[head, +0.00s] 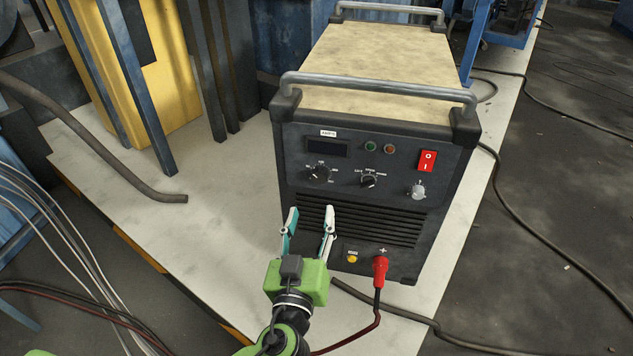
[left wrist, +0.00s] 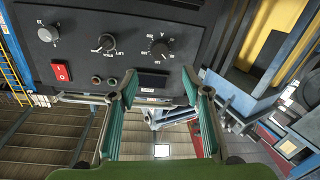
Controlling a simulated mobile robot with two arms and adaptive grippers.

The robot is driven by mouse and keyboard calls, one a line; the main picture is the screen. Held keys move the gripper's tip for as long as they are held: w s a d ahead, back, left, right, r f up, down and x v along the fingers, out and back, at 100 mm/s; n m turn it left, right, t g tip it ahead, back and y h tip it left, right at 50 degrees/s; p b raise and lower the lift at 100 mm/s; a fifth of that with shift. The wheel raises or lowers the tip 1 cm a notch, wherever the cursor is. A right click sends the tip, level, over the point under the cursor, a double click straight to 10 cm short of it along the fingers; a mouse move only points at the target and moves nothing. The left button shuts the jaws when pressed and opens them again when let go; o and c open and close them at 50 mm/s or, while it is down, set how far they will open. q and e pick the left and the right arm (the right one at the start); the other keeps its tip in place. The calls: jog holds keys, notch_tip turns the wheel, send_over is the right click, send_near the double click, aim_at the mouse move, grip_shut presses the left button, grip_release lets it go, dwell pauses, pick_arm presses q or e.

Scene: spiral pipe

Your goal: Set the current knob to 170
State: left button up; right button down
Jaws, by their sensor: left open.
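The dark welding machine (head: 375,150) stands on a pale platform, its front panel facing me. The left knob (head: 320,173) is black, with a dial scale around it, under a dark display (head: 327,148) labelled AMPS. Its setting is too small to read. In the left wrist view the panel appears upside down, with this knob (left wrist: 160,46) above the display (left wrist: 152,82). My left gripper (head: 310,218) is open and empty, in front of the vents below the knob, apart from it. In the left wrist view its fingers (left wrist: 158,80) point toward the panel. My right gripper is not in view.
A middle knob (head: 369,181), a grey right knob (head: 418,191) and a red switch (head: 427,161) share the panel. A red plug (head: 380,269) with a cable sticks out low down. A metal handle (head: 380,86) spans the top front edge.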

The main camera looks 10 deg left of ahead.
aim_at(319, 179)
pick_arm(q)
jog(key=w, duration=1)
jog(key=shift+w+a+f+p, duration=0.15)
jog(key=shift+w+a+p, duration=0.15)
jog(key=shift+w+a, duration=0.1)
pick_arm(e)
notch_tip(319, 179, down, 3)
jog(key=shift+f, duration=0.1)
pick_arm(q)
jog(key=c, duration=1.1)
